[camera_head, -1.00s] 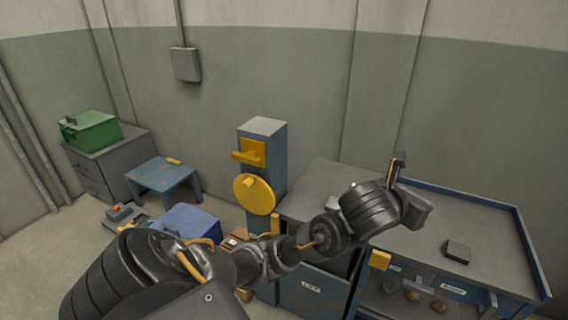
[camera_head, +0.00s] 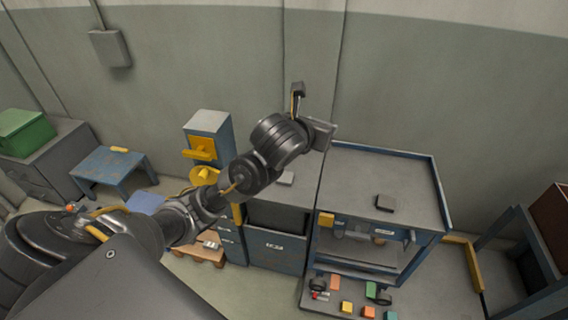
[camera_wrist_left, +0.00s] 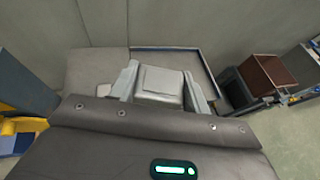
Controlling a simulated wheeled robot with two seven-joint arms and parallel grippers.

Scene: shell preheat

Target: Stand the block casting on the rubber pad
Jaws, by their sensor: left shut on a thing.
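In the left wrist view a grey block, which looks like the block casting (camera_wrist_left: 161,83), sits between the two fingers of my left gripper (camera_wrist_left: 160,88), which is shut on it. In the head view the left arm reaches up across the middle to its gripper (camera_head: 316,131), in front of the back wall and the bench's left end. The casting cannot be made out there. A dark, flat square, apparently the rubber pad (camera_head: 386,202), lies on the grey bench top (camera_head: 365,170), right of and below the gripper. My right gripper is out of view.
The bench has a raised blue rim (camera_head: 441,190). A small pale item (camera_head: 286,178) lies on its left part, close to the arm. Coloured blocks lie on a low shelf (camera_head: 335,297). A yellow-fronted blue post (camera_head: 207,135) stands left. Bench top around the pad is clear.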

